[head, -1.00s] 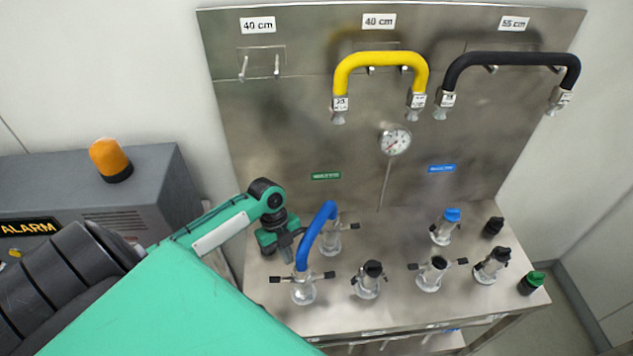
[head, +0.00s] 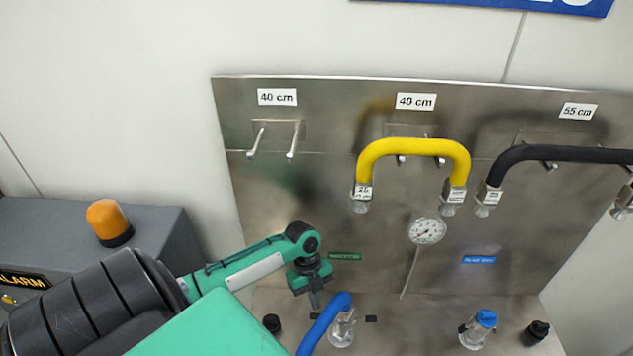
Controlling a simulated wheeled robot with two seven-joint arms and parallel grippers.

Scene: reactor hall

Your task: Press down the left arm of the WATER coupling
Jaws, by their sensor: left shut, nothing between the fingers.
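I cannot read which coupling is WATER; the green label (head: 345,256) and blue label (head: 479,260) are too small. My left gripper (head: 316,299) is shut and empty, pointing down just above and left of the blue hose's upper bend. Whether it touches the hose cannot be told. My right gripper is not in view.
A yellow hose (head: 413,148) and a black hose (head: 570,154) hang on the steel panel (head: 310,200). A gauge (head: 426,231) sits below them. A blue-capped fitting (head: 485,322) and black caps (head: 271,324) stand on the bench. An orange lamp (head: 107,220) tops the grey cabinet at left.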

